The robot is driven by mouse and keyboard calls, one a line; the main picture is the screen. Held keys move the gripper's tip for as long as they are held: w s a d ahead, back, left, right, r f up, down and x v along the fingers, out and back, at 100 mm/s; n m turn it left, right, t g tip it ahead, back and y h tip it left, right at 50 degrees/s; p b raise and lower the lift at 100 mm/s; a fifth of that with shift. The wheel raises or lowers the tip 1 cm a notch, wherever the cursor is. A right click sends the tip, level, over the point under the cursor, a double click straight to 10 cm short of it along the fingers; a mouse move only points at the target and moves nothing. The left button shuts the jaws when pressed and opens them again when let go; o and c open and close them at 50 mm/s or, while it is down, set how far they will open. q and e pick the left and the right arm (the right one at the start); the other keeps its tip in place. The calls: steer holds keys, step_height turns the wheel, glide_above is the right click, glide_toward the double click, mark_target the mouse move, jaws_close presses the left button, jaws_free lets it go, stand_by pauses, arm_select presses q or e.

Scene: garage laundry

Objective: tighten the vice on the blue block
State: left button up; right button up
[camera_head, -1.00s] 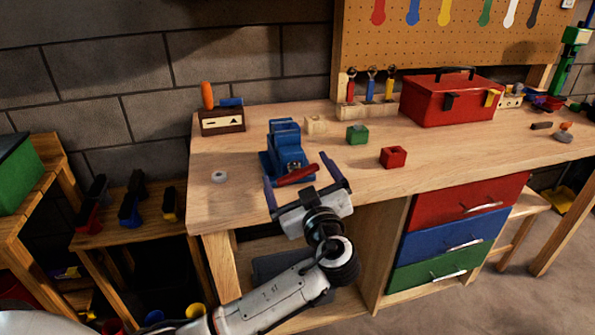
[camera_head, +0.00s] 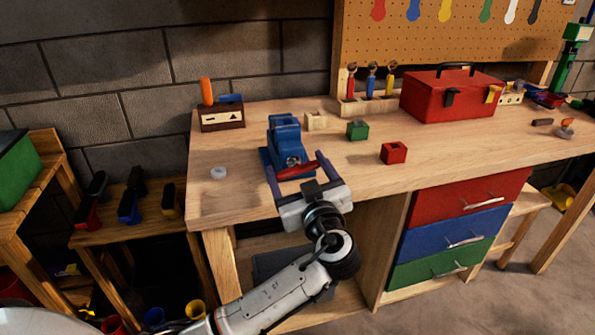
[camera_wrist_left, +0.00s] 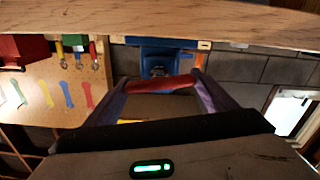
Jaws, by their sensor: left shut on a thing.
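The blue vice (camera_head: 284,152) stands on the workbench near its front left edge, with its red handle bar (camera_head: 297,172) facing me. Blue shapes show at the top of the vice, but I cannot tell a blue block apart from the blue jaws. My left gripper (camera_head: 296,168) is at the front of the vice, its fingers closed on the two ends of the red bar. In the left wrist view the red bar (camera_wrist_left: 160,84) spans between the purple-grey fingers, with the blue vice (camera_wrist_left: 158,58) behind it. My right gripper is not in view.
A green block (camera_head: 357,131), a red block (camera_head: 394,153) and a wooden block (camera_head: 315,121) lie right of the vice. A pale ring (camera_head: 219,173) lies left of it. A red toolbox (camera_head: 450,98) stands farther right. The front middle of the workbench (camera_head: 350,185) is clear.

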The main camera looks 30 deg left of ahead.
arm_select(q)
steer(key=shift+f+m, duration=0.15)
steer(key=shift+m, duration=1.05)
steer(key=m, duration=0.2)
steer(key=shift+m, duration=0.4)
steer(key=m, duration=0.2)
steer(key=shift+w+d+m+p, duration=0.1)
steer(key=shift+m+p, duration=0.55)
steer(key=shift+m, duration=0.85)
steer(key=shift+d+f+m+p, duration=0.1)
steer(key=shift+m+p, duration=0.25)
steer(key=shift+m, duration=0.55)
